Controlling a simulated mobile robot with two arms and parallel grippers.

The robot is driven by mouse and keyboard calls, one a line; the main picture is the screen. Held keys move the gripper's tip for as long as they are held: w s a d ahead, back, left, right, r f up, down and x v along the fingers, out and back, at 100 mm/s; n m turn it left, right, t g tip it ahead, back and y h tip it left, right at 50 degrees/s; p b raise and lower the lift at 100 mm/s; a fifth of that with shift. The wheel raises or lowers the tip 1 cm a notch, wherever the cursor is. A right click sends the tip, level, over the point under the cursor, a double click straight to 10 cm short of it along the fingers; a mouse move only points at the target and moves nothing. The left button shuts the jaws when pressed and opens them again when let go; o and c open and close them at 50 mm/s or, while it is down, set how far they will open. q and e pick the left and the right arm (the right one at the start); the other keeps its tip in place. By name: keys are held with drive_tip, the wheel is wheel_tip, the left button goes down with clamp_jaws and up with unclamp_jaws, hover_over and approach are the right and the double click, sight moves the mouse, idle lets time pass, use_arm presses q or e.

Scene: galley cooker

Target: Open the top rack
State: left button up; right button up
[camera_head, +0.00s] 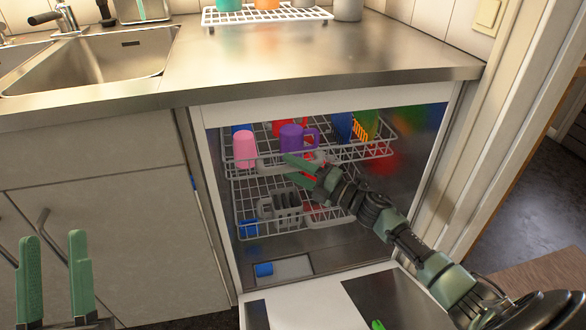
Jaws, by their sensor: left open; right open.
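The top rack (352,155) is a white wire basket inside the open dishwasher. It holds a pink cup (244,149), a purple mug (291,137), a red item behind the mug, and blue, orange and green items at its right. My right gripper (296,170) is open at the front of this rack, just below the purple mug. Its arm comes in from the lower right. Whether its fingers touch the rack's wire I cannot tell. My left gripper (54,275) is open and empty at the lower left, in front of the cabinets, away from the rack.
The dishwasher door (323,305) is folded down. The lower rack (246,190) holds a grey cutlery basket (288,208) and a blue cup (248,229). The steel counter (300,60) with a sink (95,55) runs above. A door frame stands at right.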

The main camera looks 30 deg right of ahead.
drive_tip(key=shift+c, duration=0.3)
clamp_jaws()
idle(1.1)
